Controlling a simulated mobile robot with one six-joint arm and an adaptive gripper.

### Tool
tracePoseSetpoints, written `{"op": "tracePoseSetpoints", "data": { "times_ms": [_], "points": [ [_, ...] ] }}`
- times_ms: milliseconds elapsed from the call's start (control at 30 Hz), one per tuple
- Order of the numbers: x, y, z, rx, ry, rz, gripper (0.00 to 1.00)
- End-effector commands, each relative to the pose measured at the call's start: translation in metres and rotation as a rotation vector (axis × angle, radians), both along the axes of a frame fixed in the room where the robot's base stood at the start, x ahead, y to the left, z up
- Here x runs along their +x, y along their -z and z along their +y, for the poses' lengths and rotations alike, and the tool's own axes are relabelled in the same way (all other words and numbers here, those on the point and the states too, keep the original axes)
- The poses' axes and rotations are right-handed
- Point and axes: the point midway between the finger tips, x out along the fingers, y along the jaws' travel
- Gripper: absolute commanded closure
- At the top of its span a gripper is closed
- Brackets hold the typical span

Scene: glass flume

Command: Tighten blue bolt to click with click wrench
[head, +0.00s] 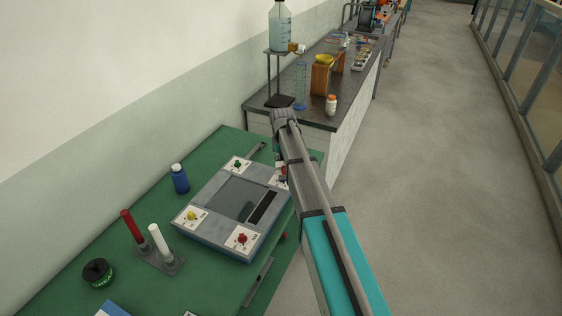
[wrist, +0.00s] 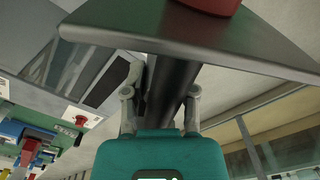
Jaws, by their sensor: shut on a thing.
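My gripper (wrist: 160,92) is shut on a dark round shaft (wrist: 178,65) in the wrist view. The shaft meets a wide grey metal piece (wrist: 190,40) with a red part on top; together they look like the click wrench. In the head view my arm hides the gripper. The grey box (head: 221,243) lies on the green mat with bolts at its corners: green (head: 238,165), yellow (head: 192,215) and red (head: 242,238). The fourth corner's white plate (head: 281,182) is partly behind my arm. I cannot make out the blue bolt there, nor whether the wrench touches it.
A blue bottle (head: 180,179), a stand with red and white rods (head: 167,263) and a dark green-labelled roll (head: 98,272) are on the green-topped table (head: 75,285). A dark bench (head: 315,110) with lab items stands beyond. The floor (head: 430,180) at right is clear.

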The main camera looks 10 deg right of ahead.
Motion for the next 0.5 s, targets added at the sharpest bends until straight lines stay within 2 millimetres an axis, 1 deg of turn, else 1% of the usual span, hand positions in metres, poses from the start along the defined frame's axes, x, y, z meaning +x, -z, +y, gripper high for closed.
{"op": "tracePoseSetpoints", "data": {
  "times_ms": [33, 500],
  "points": [
    [0.001, -0.004, 0.000, 0.000, 0.000, -0.001, 1.00],
    [0.001, -0.019, 0.000, 0.000, -0.001, -0.001, 1.00]
  ]
}}
